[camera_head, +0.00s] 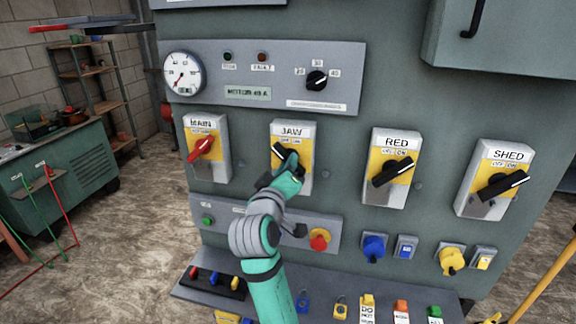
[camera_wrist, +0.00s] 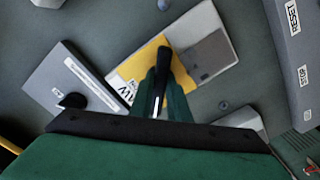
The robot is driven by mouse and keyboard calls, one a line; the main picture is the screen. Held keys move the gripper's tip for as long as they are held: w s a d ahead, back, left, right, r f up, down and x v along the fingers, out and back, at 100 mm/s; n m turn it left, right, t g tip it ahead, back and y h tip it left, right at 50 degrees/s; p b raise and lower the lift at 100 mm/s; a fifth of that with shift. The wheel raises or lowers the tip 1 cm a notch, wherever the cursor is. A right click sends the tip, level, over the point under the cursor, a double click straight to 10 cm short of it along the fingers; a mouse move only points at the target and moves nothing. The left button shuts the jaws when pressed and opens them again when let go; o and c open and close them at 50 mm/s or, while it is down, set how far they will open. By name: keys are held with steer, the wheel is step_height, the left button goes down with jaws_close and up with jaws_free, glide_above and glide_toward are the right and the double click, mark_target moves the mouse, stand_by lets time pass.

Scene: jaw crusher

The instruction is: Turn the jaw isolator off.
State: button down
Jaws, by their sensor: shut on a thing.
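The jaw isolator (camera_head: 306,135) is a pale grey box with a yellow plate, marked JAW, on the upright grey-green panel. Its black handle (camera_head: 279,150) is partly hidden by my gripper, and the part that shows slants toward the upper left. My gripper (camera_head: 288,163) reaches it from below and is shut on the handle. In the wrist view, my dark green fingers (camera_wrist: 160,95) close around the black handle (camera_wrist: 163,62) in front of the yellow plate. The grip contact itself is partly hidden.
The MAIN isolator (camera_head: 219,165) with a red handle is to the left. A red-and-yellow button (camera_head: 320,240) sits below. A shelf (camera_head: 330,291) holds padlocks and tags.

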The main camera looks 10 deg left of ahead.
steer(key=c, duration=1.7)
jaws_free()
steer(key=s, duration=1)
steer(key=shift+s, duration=0.4)
